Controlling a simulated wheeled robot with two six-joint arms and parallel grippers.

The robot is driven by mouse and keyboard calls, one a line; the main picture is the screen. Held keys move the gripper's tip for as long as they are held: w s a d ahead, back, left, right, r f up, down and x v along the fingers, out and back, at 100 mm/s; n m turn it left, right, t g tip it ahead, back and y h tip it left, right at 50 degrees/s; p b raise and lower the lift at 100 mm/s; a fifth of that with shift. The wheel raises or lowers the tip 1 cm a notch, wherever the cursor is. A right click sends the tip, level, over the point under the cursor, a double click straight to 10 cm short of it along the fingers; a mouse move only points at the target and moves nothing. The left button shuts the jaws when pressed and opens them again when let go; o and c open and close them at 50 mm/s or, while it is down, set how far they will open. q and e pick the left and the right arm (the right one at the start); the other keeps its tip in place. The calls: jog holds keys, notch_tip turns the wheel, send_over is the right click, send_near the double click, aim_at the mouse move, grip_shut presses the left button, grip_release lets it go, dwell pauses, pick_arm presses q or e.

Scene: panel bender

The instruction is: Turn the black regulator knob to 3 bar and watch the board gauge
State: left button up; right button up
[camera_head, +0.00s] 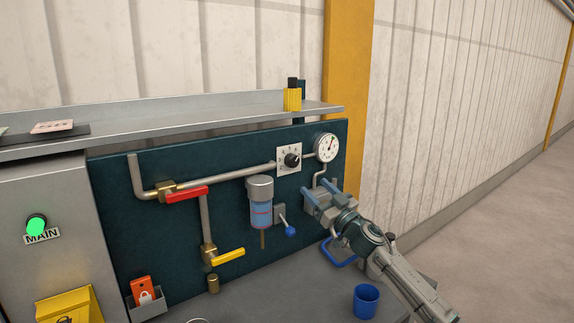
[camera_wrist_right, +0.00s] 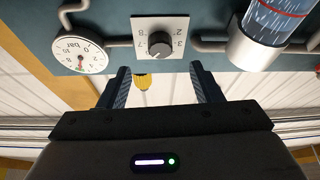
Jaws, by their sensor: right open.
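The black regulator knob (camera_head: 292,160) sits on a white square scale plate on the dark teal board. In the right wrist view the knob (camera_wrist_right: 160,45) shows upside down, ahead of the fingers. The round white board gauge (camera_head: 327,147) is just right of the knob; the gauge (camera_wrist_right: 80,50) also shows in the wrist view, marked bar. Its exact reading is too small to tell. My right gripper (camera_head: 317,191) is open and empty, below and right of the knob, apart from it. My left gripper is not in view.
A pipe runs along the board to a red-handled valve (camera_head: 187,194) and a yellow-handled valve (camera_head: 228,256). A blue filter bowl (camera_head: 261,213) hangs left of my gripper. A shelf (camera_head: 220,117) juts out above. A blue cup (camera_head: 366,301) stands on the bench.

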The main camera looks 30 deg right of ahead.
aim_at(295, 164)
jog(key=p+x, duration=0.2)
jog(key=x, duration=0.1)
jog(key=p+x, duration=0.2)
jog(key=x, duration=0.1)
jog(key=p+x, duration=0.2)
jog(key=x, duration=0.2)
jog(key=shift+s+d+r, duration=0.1)
jog(key=shift+s+r, duration=0.1)
jog(key=shift+r, duration=0.15)
jog(key=shift+w, duration=0.2)
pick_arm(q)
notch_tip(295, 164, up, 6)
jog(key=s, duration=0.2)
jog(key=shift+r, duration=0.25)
pick_arm(e)
jog(key=c, duration=1)
